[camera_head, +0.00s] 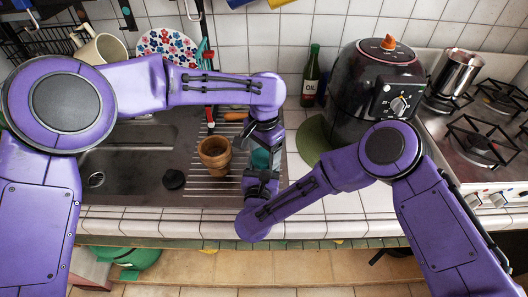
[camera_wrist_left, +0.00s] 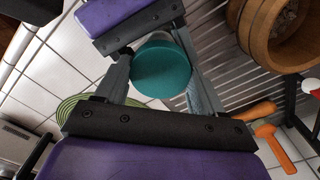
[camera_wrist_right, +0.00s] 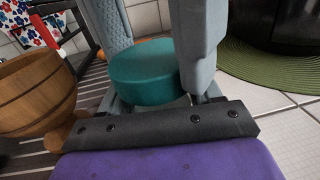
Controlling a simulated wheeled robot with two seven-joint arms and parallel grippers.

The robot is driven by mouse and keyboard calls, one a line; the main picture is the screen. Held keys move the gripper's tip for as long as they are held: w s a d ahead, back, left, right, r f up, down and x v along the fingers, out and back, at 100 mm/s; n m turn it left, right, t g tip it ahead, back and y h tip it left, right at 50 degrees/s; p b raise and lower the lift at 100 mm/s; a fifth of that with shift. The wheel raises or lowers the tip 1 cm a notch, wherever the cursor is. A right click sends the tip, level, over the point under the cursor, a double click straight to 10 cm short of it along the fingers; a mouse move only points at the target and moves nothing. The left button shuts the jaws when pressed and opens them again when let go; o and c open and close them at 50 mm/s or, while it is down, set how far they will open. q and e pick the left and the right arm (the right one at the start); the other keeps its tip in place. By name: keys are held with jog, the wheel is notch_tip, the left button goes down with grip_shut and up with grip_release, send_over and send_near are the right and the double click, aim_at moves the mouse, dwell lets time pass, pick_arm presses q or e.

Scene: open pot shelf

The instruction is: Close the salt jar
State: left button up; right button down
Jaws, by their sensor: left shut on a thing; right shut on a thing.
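A teal round piece (camera_head: 261,160), which looks like the salt jar's lid or top, sits between my two grippers at the right end of the drainboard. In the left wrist view, it shows as a flat teal disc (camera_wrist_left: 162,70) between the fingers, with something pale behind its upper edge. In the right wrist view, it is a short teal cylinder (camera_wrist_right: 145,73) between the fingers. My left gripper (camera_head: 264,138) comes from the back and my right gripper (camera_head: 262,178) from the front; both are shut on the jar parts. Whether lid and body touch is hidden by the fingers.
A wooden pot (camera_head: 214,155) stands just left of the grippers on the ribbed drainboard. A green round mat (camera_head: 312,140), an oil bottle (camera_head: 311,78) and a black air fryer (camera_head: 372,95) are to the right. The sink (camera_head: 130,180) is at left.

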pick_arm(q)
jog(key=o, duration=1.2)
jog(key=shift+c, duration=0.2)
jog(key=shift+r, duration=2.3)
jog(key=shift+c, duration=0.4)
jog(key=shift+w+d+r+n, duration=0.1)
jog(key=shift+w+r+n, duration=0.1)
jog(key=shift+r+n, duration=0.65)
jog(key=n, duration=0.1)
jog(key=r+n, duration=0.1)
jog(key=n, duration=0.2)
jog(key=shift+s+r, duration=0.1)
jog(key=shift+r, duration=0.2)
jog(key=n, duration=0.3)
jog(key=shift+s, duration=0.1)
